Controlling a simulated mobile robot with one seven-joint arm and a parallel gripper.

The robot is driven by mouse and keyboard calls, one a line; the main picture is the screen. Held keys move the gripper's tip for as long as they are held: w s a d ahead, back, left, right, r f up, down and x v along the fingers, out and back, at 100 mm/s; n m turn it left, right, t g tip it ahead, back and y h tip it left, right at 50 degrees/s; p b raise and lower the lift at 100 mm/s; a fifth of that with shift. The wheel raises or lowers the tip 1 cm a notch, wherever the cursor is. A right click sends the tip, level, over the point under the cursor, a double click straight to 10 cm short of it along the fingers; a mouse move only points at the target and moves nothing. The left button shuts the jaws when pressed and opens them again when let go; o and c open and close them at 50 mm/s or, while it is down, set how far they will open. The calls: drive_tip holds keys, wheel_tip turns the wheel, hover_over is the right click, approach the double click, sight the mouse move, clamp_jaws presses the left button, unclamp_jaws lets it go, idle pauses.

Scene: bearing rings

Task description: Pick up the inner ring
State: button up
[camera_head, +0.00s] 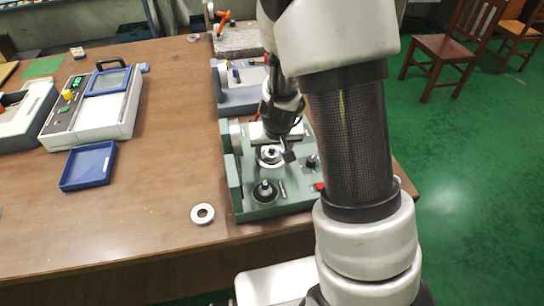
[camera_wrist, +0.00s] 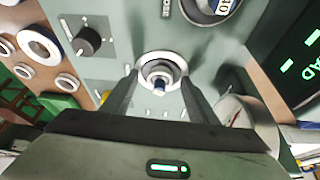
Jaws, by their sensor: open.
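A shiny metal ring, apparently the inner ring (camera_head: 270,154), sits around a post on the green machine (camera_head: 232,172). In the wrist view the ring (camera_wrist: 150,70) surrounds a hub with a small central tip. My gripper (camera_head: 287,148) is over the machine beside this ring. In the wrist view my gripper (camera_wrist: 158,92) is open, with one finger on each side of the ring and nothing held. I cannot tell whether the fingertips touch it or how high they are. A separate loose ring (camera_head: 202,214) lies flat on the table left of the machine.
A second, dark post (camera_head: 265,191) stands near the machine's front, and a black knob (camera_wrist: 87,40) shows in the wrist view. A blue tray (camera_head: 88,166) and a white instrument (camera_head: 95,103) are at left. More machines stand behind. The table's centre is clear.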

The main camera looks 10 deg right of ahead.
drive_tip(key=shift+r, duration=0.15)
drive_tip(key=c, duration=1.3)
